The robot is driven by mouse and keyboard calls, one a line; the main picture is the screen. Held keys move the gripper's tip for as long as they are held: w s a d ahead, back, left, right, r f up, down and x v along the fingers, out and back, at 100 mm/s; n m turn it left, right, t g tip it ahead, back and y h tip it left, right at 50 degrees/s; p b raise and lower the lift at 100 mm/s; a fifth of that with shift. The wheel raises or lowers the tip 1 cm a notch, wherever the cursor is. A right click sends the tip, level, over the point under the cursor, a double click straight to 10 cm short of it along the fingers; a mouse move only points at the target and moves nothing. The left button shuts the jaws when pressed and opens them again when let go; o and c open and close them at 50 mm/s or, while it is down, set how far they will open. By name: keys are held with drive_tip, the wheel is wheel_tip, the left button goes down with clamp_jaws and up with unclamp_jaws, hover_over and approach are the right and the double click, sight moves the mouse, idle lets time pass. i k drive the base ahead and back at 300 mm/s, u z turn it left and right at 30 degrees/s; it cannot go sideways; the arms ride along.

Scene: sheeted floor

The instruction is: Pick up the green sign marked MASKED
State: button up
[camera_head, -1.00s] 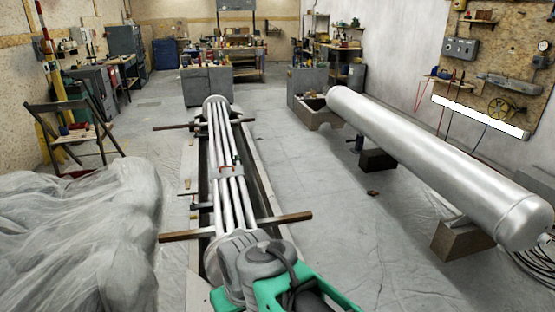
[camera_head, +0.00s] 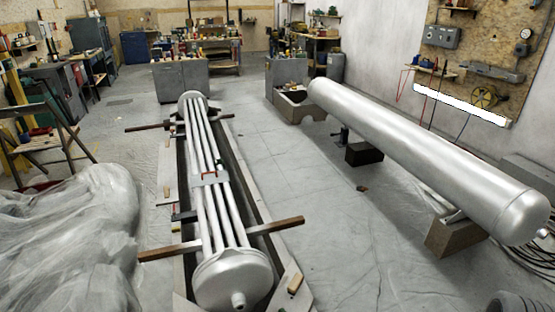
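I make out no green sign in the head view. My gripper is not in view.
A bundle of silver tubes (camera_head: 222,205) lies in a floor trough, with wooden bars across it. A long silver tank (camera_head: 420,150) rests on blocks at right. Sheeted floor (camera_head: 320,220) is open between bundle and tank.

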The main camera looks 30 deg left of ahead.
sight(219, 162)
drive_tip(key=z, duration=0.05)
drive_tip(key=i, duration=3.7)
drive_tip(key=u, duration=1.75)
drive_tip(key=i, duration=2.8)
drive_tip(key=u, duration=3.45)
drive_tip(key=i, duration=0.5)
